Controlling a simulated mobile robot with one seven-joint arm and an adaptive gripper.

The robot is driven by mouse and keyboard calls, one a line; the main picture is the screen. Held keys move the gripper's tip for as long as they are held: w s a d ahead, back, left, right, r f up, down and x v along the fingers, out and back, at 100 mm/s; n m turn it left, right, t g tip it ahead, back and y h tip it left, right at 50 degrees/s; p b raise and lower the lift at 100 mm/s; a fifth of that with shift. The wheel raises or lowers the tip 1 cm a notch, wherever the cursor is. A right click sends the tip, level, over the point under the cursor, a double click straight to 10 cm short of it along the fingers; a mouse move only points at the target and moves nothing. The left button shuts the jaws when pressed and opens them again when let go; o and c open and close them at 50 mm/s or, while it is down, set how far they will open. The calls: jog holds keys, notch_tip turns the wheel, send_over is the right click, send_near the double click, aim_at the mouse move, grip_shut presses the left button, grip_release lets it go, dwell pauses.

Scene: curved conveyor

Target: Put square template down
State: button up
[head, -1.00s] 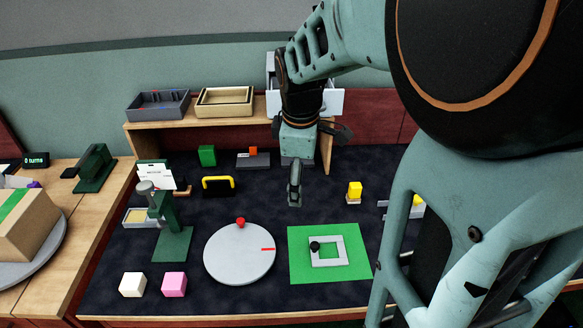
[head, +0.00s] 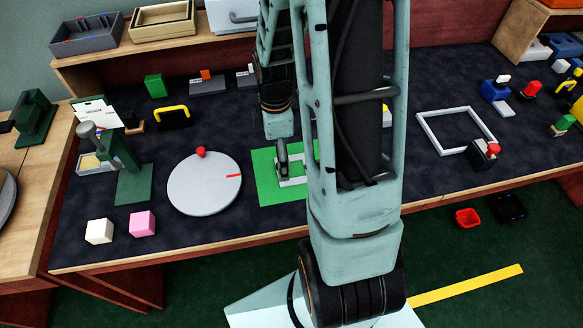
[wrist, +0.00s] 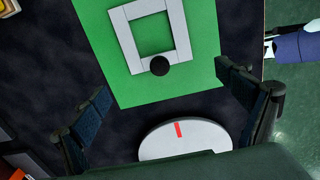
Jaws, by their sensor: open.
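The square template is a pale grey square frame with a round black knob. In the wrist view the template (wrist: 126,41) lies flat on the green mat (wrist: 203,50), its knob (wrist: 159,65) at the near side. In the head view my arm hides much of the template (head: 293,183) and of the mat (head: 266,184). My gripper (head: 281,158) is above the template's left part there; its exact height is unclear. In the wrist view my gripper (wrist: 168,105) has its fingers spread wide with nothing between them, and the template lies beyond the fingertips.
A round grey turntable (head: 203,190) with a red knob (head: 200,152) is left of the mat. A green press-like stand (head: 127,170), a white cube (head: 99,231) and a pink cube (head: 142,223) are farther left. A white square frame (head: 433,136) lies on the right.

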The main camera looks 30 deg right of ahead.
aim_at(301, 180)
notch_tip(301, 180, down, 5)
jog(key=shift+r, duration=0.1)
jog(key=shift+c, duration=0.5)
jog(key=shift+b, duration=0.3)
grip_shut()
